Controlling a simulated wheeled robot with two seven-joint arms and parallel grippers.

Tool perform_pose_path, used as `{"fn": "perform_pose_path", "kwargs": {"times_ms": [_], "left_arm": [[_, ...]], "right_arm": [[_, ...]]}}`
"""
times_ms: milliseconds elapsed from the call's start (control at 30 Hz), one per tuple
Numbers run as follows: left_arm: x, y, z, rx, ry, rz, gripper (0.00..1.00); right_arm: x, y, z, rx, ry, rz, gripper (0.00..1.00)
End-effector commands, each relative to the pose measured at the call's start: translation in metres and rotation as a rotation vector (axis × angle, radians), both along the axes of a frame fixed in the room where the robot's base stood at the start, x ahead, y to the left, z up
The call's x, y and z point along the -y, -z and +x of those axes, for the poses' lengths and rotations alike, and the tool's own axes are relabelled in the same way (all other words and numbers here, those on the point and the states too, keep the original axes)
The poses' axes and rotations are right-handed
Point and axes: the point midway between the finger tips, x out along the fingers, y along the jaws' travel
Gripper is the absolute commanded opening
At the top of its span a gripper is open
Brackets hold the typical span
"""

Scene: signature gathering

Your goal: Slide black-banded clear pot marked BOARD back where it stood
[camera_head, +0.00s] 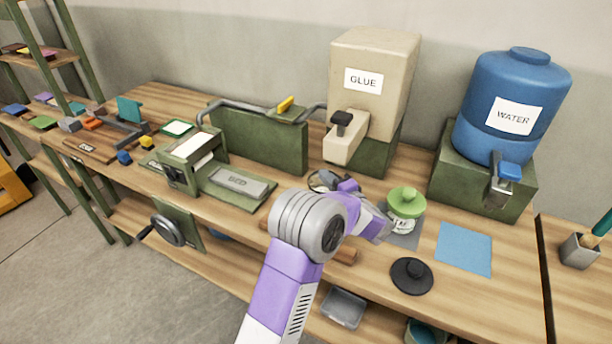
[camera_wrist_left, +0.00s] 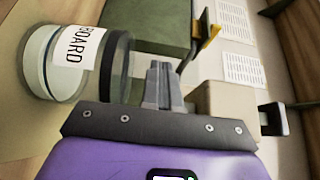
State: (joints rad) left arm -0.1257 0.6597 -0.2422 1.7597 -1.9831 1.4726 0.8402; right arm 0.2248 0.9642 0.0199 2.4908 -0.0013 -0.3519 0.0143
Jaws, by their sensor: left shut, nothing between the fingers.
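The clear pot marked BOARD (camera_wrist_left: 75,62), with a black band at its rim, stands left of the fingers in the left wrist view, turned sideways by the camera. In the head view the pot (camera_head: 317,181) is mostly hidden behind my left arm, on the bench in front of the green panel. My left gripper (camera_wrist_left: 162,84) is shut and empty, close beside the banded end of the pot. I cannot tell whether it touches. In the head view the gripper (camera_head: 334,184) is small and partly hidden by my arm. My right gripper is not in view.
The glue dispenser (camera_head: 375,75) stands behind the gripper, with the water tank (camera_head: 510,105) at right. A green-lidded jar (camera_head: 406,198), a black round lid (camera_head: 412,275) and a blue sheet (camera_head: 464,249) lie right of my arm. A press bed (camera_head: 237,183) is at left.

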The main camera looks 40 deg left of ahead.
Motion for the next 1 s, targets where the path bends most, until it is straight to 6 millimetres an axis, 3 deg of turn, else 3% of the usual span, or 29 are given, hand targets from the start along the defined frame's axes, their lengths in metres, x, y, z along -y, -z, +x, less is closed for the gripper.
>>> {"fn": "perform_pose_path", "kwargs": {"times_ms": [333,500,633,1000], "left_arm": [[0.070,0.002,0.036,0.001,0.003,-0.001,0.00],[0.067,0.037,0.035,-0.005,-0.001,0.000,0.00],[0.067,0.052,0.034,-0.003,-0.001,0.000,0.00],[0.058,0.050,0.030,0.000,0.000,0.000,0.00]], "right_arm": [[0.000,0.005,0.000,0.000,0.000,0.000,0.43],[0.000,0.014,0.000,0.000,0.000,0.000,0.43],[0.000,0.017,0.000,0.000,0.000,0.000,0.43],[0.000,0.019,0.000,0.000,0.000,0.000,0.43]]}}
